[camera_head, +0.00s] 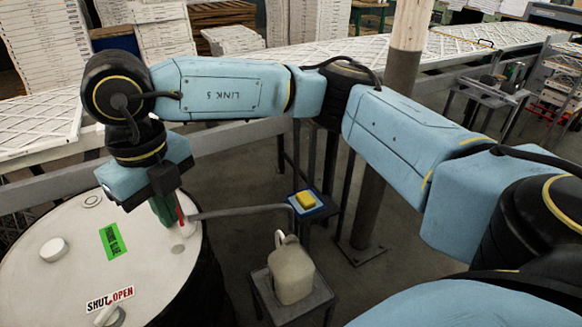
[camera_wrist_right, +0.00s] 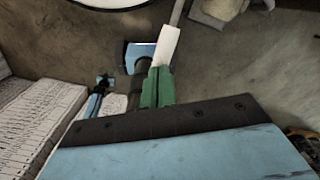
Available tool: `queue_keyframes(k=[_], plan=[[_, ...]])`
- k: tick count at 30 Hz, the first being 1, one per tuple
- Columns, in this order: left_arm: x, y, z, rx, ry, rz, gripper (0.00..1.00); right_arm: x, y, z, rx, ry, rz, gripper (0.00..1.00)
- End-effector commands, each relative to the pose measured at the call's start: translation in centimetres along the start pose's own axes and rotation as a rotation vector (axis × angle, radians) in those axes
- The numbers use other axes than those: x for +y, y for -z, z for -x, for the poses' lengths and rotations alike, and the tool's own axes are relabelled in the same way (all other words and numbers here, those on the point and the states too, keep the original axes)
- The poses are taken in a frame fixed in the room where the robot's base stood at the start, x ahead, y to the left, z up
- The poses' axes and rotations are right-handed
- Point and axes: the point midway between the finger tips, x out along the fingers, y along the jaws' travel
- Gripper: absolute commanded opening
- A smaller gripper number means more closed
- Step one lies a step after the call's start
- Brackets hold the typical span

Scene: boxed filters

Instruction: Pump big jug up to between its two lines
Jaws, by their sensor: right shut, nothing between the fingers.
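A cream jug (camera_head: 293,276) with a handle stands upright on a small dark stand, right of a drum. Its lines and liquid level cannot be made out. A pump on the drum top shows a white base (camera_head: 183,229), a red part, and a grey spout (camera_head: 240,211) reaching right, above the jug in the picture. My right gripper (camera_head: 164,210), with green fingers, is shut and empty beside the pump's red part; I cannot tell whether they touch. In the wrist view its fingers (camera_wrist_right: 157,88) are together near a white bar (camera_wrist_right: 166,45). My left gripper is not in view.
The drum top (camera_head: 70,225) carries a green label, a white cap (camera_head: 54,249) and a SHUT/OPEN label (camera_head: 110,298) beside a knob.

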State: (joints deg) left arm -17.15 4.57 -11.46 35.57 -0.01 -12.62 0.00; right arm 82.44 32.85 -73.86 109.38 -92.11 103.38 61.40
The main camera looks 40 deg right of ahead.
Motion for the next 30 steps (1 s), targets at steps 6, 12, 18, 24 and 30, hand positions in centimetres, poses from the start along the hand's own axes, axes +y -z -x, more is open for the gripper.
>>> queue_keyframes(k=[6,12,18,24,30], plan=[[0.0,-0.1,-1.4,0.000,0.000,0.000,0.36,0.0,0.0,-1.5,0.002,0.001,-0.001,0.00],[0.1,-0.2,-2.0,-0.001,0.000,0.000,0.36,0.0,0.0,-2.1,0.001,0.001,-0.002,0.00],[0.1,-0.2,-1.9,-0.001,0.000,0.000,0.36,-0.1,0.0,-2.0,0.000,0.001,-0.002,0.00],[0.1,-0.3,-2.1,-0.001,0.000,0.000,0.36,-0.1,0.0,-2.2,0.000,0.002,-0.003,0.00],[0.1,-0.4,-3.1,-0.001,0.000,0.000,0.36,0.0,0.0,-3.3,0.000,0.002,-0.003,0.00]])
